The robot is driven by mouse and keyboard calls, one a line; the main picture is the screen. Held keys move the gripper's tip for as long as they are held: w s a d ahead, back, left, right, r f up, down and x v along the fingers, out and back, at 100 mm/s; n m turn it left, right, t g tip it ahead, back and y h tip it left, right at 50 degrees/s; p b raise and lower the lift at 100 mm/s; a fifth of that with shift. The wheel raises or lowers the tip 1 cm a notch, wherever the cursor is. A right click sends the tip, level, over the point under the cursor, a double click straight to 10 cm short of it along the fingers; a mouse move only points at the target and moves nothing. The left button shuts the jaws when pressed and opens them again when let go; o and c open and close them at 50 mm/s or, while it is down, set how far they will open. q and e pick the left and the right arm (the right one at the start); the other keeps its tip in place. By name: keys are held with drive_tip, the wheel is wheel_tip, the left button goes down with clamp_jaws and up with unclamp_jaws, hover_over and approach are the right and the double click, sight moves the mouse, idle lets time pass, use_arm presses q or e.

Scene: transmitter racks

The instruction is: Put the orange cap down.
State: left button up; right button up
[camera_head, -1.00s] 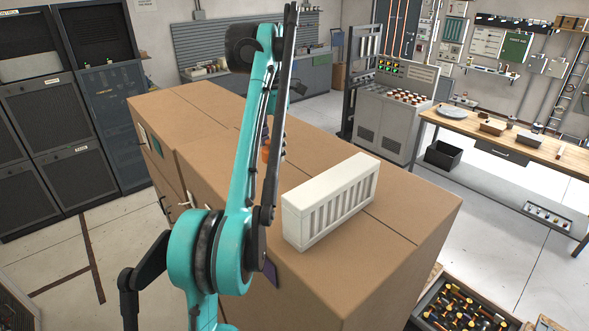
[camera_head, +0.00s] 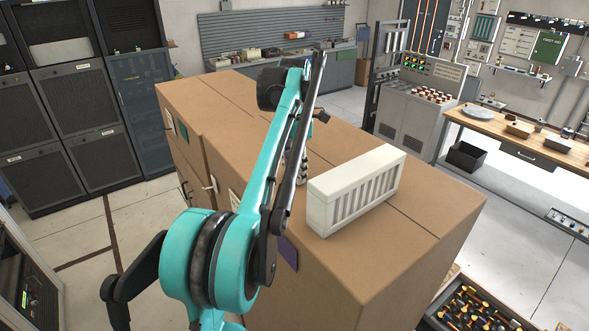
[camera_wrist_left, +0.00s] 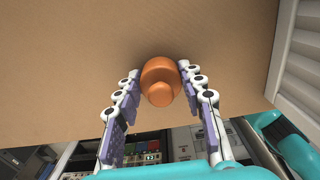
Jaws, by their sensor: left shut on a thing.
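The orange cap (camera_wrist_left: 160,80) is rounded with a smaller knob. In the left wrist view it sits between the fingertips of my left gripper (camera_wrist_left: 160,71), which is shut on it. Behind the cap is the brown cardboard top of a large box (camera_head: 235,105); I cannot tell whether the cap touches it. In the head view my teal left arm hides the cap and most of the gripper, with only part of a finger (camera_head: 303,168) showing beside the arm. My right gripper is not in view.
A cream slatted unit (camera_head: 355,192) stands on the box to the right of my arm; its edge shows in the left wrist view (camera_wrist_left: 297,75). Bare cardboard lies behind and left of it. A crate of colourful parts (camera_head: 470,308) is at lower right.

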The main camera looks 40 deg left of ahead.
sight(295, 163)
use_arm(q)
drive_tip(key=shift+w+f, duration=0.1)
drive_tip(key=shift+f, duration=0.05)
drive_tip(key=o, duration=1)
drive_tip(key=shift+c, duration=0.2)
wheel_tip(295, 163, up, 12)
drive_tip(key=shift+r+p, duration=0.15)
drive_tip(key=shift+p, duration=0.65)
